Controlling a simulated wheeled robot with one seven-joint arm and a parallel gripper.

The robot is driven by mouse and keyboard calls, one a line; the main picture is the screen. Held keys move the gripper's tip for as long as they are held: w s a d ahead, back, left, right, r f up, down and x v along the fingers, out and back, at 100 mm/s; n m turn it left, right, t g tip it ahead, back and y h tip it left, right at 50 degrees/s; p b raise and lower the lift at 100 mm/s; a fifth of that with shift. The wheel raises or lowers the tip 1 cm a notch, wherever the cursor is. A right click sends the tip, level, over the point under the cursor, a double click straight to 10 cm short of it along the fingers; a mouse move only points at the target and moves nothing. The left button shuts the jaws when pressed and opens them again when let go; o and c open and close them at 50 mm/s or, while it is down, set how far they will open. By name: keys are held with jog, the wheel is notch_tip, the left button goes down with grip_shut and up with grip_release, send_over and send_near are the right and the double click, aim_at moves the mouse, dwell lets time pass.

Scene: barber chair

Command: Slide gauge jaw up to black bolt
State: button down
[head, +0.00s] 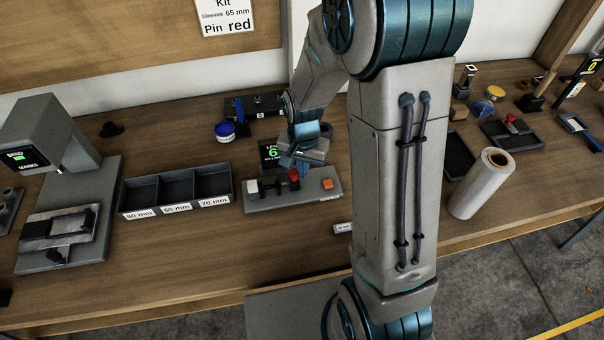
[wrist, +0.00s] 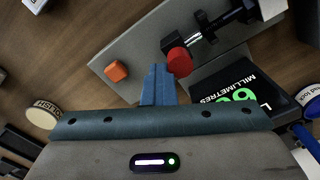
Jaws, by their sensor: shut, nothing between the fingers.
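The gauge's grey base plate (head: 310,197) lies on the bench and also shows in the wrist view (wrist: 135,45). A red knob (wrist: 179,62) sits at the near end of a shiny rod with a black jaw-like part (wrist: 206,22) behind it. A black piece (wrist: 238,12), apparently the bolt, lies between that part and a pale end block (wrist: 272,8). I cannot tell whether jaw and bolt touch. My gripper (wrist: 158,80) is shut and empty, its blue fingertips just left of the red knob in the wrist view. Whether they touch it is unclear.
An orange button (wrist: 116,70) is on the plate left of my fingers. The millimetre display (wrist: 238,100) stands beside the plate, partly hidden. In the head view, a three-compartment tray (head: 175,192) is left of the gauge and a pale roll (head: 478,183) is right of my arm.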

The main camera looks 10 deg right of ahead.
jog(key=shift+d, duration=0.2)
jog(key=shift+d, duration=0.4)
notch_tip(320, 180, up, 8)
jog(key=p, duration=0.5)
jog(key=shift+p, duration=0.35)
jog(key=s+d+r+n+t, duration=0.1)
jog(key=s+r+n, duration=0.2)
jog(key=s+r, duration=0.4)
jog(key=s+d+r+n+t, duration=0.1)
jog(key=s+r+n+t, duration=0.1)
jog(key=s+r, duration=0.5)
notch_tip(320, 180, up, 2)
jog(key=shift+s+d+r+n+t, duration=0.2)
jog(key=shift+s+d+n+t, duration=0.1)
jog(key=shift+n, duration=0.2)
jog(key=shift+w, duration=0.2)
dwell(0.4)
